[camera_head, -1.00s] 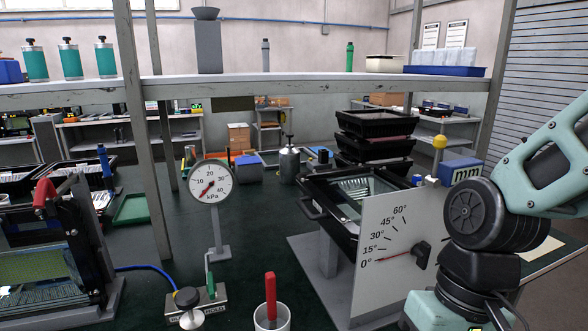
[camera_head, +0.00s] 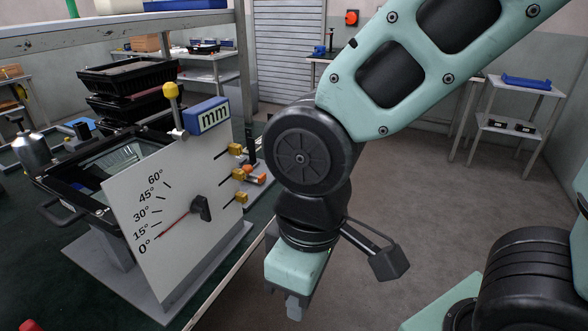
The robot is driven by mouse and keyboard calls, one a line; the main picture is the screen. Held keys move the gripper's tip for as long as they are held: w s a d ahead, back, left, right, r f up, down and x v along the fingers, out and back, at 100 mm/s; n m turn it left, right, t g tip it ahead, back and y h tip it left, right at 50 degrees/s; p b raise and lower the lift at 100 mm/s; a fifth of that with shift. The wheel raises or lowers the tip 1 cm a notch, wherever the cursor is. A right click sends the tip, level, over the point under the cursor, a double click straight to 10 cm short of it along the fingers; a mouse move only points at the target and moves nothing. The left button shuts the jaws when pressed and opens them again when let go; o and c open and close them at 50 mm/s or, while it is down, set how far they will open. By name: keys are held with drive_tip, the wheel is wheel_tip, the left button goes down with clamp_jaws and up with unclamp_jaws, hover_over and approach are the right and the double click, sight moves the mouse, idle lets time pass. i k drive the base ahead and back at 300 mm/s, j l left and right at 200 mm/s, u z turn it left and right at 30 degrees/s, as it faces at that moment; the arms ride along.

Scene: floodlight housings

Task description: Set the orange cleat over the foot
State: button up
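A small orange piece (camera_head: 255,178), which looks like the orange cleat, is at the right edge of the bench behind the angle-scale plate. It is partly hidden and too small to tell its exact shape. The floodlight housing (camera_head: 78,205) is a black frame with a glass front, tilted on a grey stand behind the plate. I cannot make out the foot clearly. My gripper (camera_head: 293,308) points down beyond the bench's right edge, low in the picture and apart from the orange piece. Its fingers show edge-on, so their opening is hidden. I see nothing held.
The white angle-scale plate (camera_head: 165,222) with a red needle stands before the housing. Several brass-coloured blocks (camera_head: 238,174) are by its right edge, and a blue "mm" gauge (camera_head: 207,115) is above. Stacked black housings (camera_head: 128,80) stand behind. Floor right of the bench is open.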

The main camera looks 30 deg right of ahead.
sight(252, 178)
drive_tip(key=z, duration=0.15)
drive_tip(key=i+l+u, duration=0.1)
drive_tip(key=i+u, duration=0.15)
drive_tip(key=i, duration=0.95)
